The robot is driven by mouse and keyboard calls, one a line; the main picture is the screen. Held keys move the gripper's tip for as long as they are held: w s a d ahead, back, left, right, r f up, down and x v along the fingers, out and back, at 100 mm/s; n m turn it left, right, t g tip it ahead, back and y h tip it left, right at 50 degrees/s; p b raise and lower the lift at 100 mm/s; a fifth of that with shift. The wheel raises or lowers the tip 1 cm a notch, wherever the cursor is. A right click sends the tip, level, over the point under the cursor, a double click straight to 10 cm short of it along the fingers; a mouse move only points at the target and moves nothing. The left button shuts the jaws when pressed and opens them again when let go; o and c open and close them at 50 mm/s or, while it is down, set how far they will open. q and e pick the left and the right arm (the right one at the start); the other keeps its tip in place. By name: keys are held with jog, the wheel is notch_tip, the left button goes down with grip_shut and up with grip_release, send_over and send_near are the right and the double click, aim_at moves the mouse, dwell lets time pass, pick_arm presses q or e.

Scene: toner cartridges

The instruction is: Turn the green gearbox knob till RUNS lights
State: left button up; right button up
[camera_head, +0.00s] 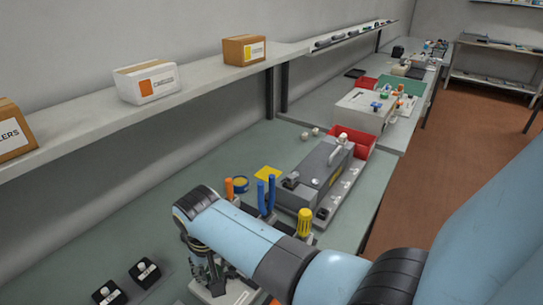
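My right gripper (205,270) points down at the lower middle, under the black wrist of my blue arm, which comes in from the right. It is over or beside a pale block (226,291). My arm covers much of that area, and I cannot tell whether the fingers are open or touching anything. No green gearbox knob or lit RUNS sign can be made out near the gripper. Two small black boxes with round pale knobs, one at the front (109,293) and one behind it (145,271), sit to the left. My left gripper is out of view.
A grey machine (318,174) stands behind my arm, with a red bin (360,142) beyond it. Blue-handled pliers (266,190), an orange-handled tool (229,187) and a yellow-handled tool (304,222) stand close to my arm. A shelf (195,90) with boxes runs along the wall.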

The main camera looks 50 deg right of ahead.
jog(key=m, duration=0.3)
jog(key=shift+m, duration=0.3)
jog(key=m, duration=0.4)
jog(key=shift+m+g+h, duration=0.3)
jog(key=shift+g+h, duration=0.1)
jog(key=o, duration=0.9)
